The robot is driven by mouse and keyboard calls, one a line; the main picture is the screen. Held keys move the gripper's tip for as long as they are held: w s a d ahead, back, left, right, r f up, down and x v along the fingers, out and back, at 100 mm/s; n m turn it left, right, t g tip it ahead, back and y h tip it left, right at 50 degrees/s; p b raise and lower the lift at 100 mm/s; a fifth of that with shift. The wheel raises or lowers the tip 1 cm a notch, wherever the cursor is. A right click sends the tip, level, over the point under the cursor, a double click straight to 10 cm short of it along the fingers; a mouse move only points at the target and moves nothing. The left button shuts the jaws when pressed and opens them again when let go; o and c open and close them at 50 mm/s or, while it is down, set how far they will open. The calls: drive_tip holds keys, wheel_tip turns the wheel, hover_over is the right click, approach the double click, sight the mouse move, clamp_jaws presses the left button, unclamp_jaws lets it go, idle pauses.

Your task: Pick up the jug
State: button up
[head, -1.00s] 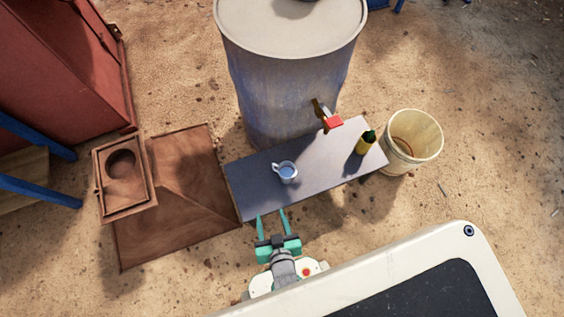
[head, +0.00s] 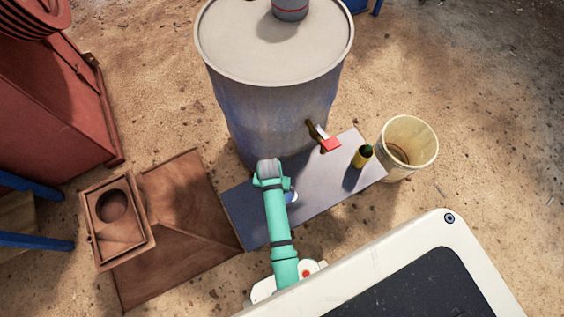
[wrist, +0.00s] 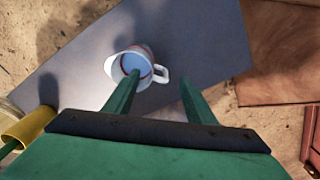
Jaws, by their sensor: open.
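The jug is a small white and pale blue vessel (wrist: 137,66) with a side handle, standing on a grey bench in the wrist view. In the head view only a sliver of the jug (head: 291,197) shows beside my arm, which hides the rest. My gripper (wrist: 158,85) is open and empty, with its two green fingers spread. In the wrist view the left fingertip overlaps the jug's lower part in the picture, and the handle points into the gap between the fingers. I cannot tell whether the finger touches it. In the head view my gripper's fingers are hidden.
The grey bench (head: 318,195) also bears a yellow bottle with a dark cap (head: 362,156). A large drum (head: 270,110) with a red-handled tap (head: 330,144) stands behind. A cream bucket (head: 428,135) is at the right, and a rusty metal hopper (head: 190,205) at the left.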

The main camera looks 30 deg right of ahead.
drive_tip(key=shift+w+d+f, duration=0.2)
drive_tip(key=shift+w+f, duration=0.1)
drive_tip(key=shift+f, duration=1.45)
drive_tip(key=shift+w+d+f, duration=0.15)
drive_tip(key=shift+w+f, duration=0.1)
drive_tip(key=shift+f, duration=1.5)
drive_tip(key=shift+w+d+f, duration=0.2)
drive_tip(key=shift+w+f, duration=0.1)
drive_tip(key=shift+f, duration=1.45)
clamp_jaws()
